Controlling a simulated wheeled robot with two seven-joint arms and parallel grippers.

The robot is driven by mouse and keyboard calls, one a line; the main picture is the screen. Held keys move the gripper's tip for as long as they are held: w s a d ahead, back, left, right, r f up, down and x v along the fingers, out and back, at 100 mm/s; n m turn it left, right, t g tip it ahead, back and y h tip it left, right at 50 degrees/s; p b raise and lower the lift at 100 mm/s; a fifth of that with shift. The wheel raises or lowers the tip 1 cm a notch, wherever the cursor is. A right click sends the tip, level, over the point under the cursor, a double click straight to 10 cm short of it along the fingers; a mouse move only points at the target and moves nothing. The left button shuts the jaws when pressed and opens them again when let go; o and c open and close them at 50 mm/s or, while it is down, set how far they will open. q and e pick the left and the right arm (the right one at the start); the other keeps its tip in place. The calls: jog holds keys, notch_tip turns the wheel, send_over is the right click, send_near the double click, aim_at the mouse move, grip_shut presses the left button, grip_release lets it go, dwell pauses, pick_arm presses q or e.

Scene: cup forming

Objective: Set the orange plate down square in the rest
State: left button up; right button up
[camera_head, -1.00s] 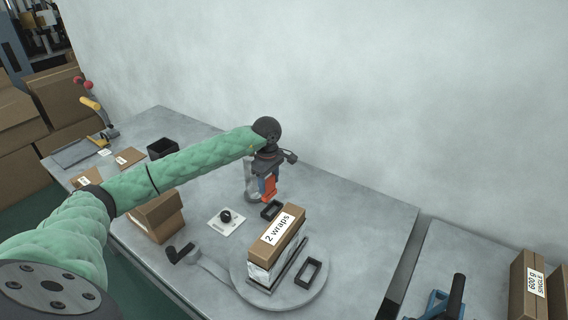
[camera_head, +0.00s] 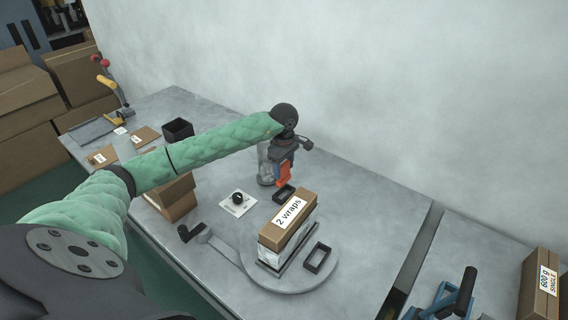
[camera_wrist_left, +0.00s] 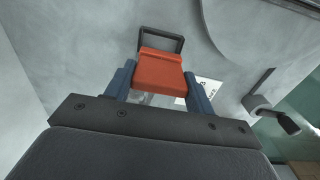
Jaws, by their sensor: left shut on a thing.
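The orange plate (camera_head: 284,174) is between the blue fingers of my left gripper (camera_head: 283,165). The left wrist view also shows the plate (camera_wrist_left: 160,72), with a finger of the left gripper (camera_wrist_left: 160,84) on each side. My left gripper is shut on it. A small black rectangular frame (camera_head: 284,194), which looks like the rest, lies on the table just below the plate. In the wrist view the black frame (camera_wrist_left: 176,37) shows partly behind the plate's far edge. The plate appears above the frame; the exact gap is unclear. My right gripper is out of view.
A round grey turntable (camera_head: 310,285) carries a wrapped box labelled "2 wraps" (camera_head: 287,225) and a second black frame (camera_head: 317,257). A white card with a black knob (camera_head: 238,200) lies to the left. A clear cylinder (camera_head: 265,165) stands close behind the gripper.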

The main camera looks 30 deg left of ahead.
aim_at(284, 177)
pick_arm(q)
jog(key=shift+f, duration=1.15)
jog(key=shift+f+b, duration=0.35)
jog(key=shift+f, duration=0.5)
jog(key=shift+f+b, duration=1.4)
jog(key=shift+f, duration=0.25)
jog(key=shift+b, duration=0.3)
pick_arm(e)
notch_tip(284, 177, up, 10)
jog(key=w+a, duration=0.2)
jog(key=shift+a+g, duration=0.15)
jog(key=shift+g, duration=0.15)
pick_arm(q)
jog(key=shift+s+d+f+b, duration=0.1)
jog(key=shift+f+b, duration=0.25)
jog(key=shift+b, duration=0.1)
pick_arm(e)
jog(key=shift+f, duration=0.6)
